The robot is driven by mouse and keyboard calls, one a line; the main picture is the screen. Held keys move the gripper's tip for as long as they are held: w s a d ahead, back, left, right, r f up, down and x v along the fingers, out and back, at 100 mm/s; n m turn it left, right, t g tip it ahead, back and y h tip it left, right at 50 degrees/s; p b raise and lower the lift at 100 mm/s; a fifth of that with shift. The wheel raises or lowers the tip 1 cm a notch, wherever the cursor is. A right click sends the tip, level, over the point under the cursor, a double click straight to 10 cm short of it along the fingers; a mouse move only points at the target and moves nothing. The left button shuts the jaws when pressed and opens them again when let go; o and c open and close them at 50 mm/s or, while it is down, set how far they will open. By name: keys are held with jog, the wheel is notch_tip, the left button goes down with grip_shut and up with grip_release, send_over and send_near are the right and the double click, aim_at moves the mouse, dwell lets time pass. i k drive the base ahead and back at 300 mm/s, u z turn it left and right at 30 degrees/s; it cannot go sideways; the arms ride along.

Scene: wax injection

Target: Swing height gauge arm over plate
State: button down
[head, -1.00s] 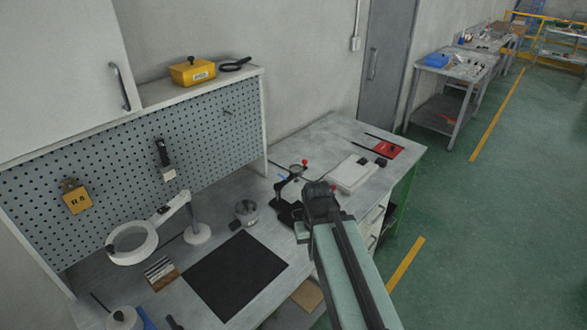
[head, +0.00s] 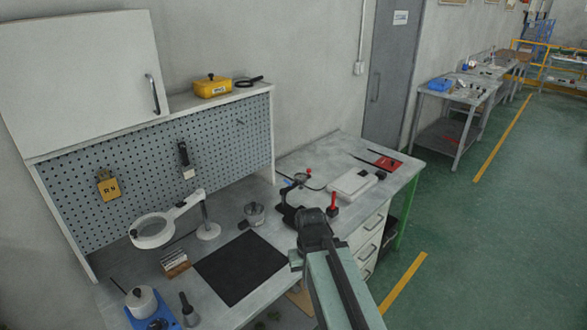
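A small dark stand with a round dial-like part and red-tipped parts, which looks like the height gauge (head: 288,194), stands on the grey bench near its middle. My gripper (head: 313,218) is in front of it, to the lower right in the picture, and overlaps its base. I cannot tell whether they touch. The fingers are seen from behind and are too dark to show whether they are open or shut. A red-topped part (head: 333,210) shows just right of my gripper. The gauge's plate and arm cannot be told apart clearly.
A white box (head: 352,184) and a red tray (head: 386,163) lie to the right. A pegboard (head: 160,165) rises behind. Green floor is free at right.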

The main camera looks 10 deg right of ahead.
aim_at(306, 177)
jog(key=u, duration=3.9)
jog(key=k, duration=2.5)
jog(key=z, duration=1.6)
jog(key=i, duration=1)
jog(key=u, duration=0.05)
